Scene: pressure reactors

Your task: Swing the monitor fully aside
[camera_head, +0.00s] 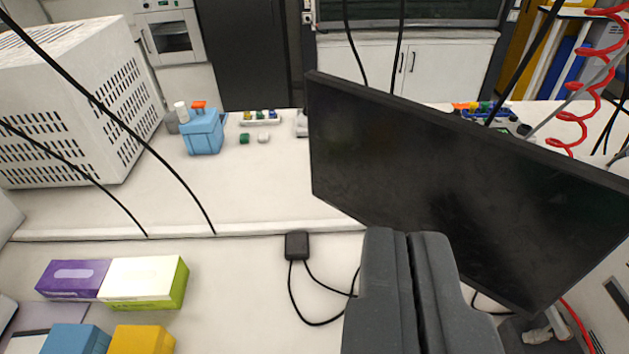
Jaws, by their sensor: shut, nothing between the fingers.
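The monitor (455,185) is a large flat black screen in the right half of the view. It stands at an angle, its left edge farther back and its right side nearer to me. Part of its stand or arm shows below its lower right corner. My gripper (408,236) is at the lower middle, its two dark grey fingers shut together with nothing between them. In the picture the fingertips overlap the monitor's lower edge; I cannot tell whether they touch it. The fingers hide part of that edge and the bench behind.
The white bench holds a purple box (72,278), a white and green box (145,282), a blue container (202,133) and a black adapter (297,246) with a cable. A white perforated housing (75,105) stands left. Cables hang across the view; a red coiled hose (597,75) hangs right.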

